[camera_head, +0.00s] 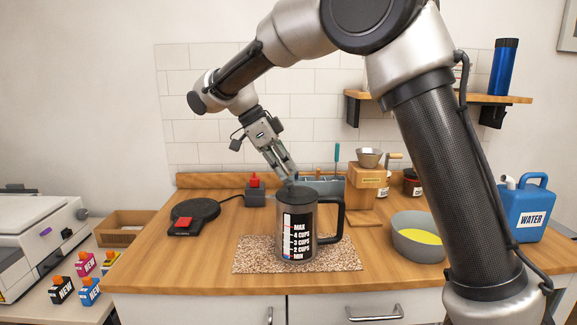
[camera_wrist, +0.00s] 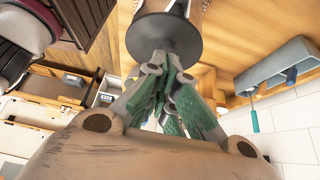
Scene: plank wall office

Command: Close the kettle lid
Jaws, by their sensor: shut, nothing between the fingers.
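The kettle (camera_head: 276,235) stands upright on a speckled mat, its black handle to the right and a level scale on its front. Its dark lid (camera_head: 296,191) appears to lie flat across the top; whether it is fully latched cannot be told. In the wrist view the lid (camera_wrist: 165,36) is a dark round disc just beyond the fingertips. My gripper (camera_head: 290,177) comes down from the upper left, fingers together and empty, at the lid's back edge. The closed green-padded fingers of my gripper (camera_wrist: 163,65) overlap the lid's edge there; contact cannot be told.
Left of the kettle is a black round base (camera_head: 194,211) with a red switch. To the right are a grey bowl (camera_head: 418,248) with yellow contents, a wooden grinder (camera_head: 367,187) and a blue water jug (camera_head: 524,212). A wall shelf (camera_head: 440,98) hangs above. The mat (camera_head: 250,258) is otherwise bare.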

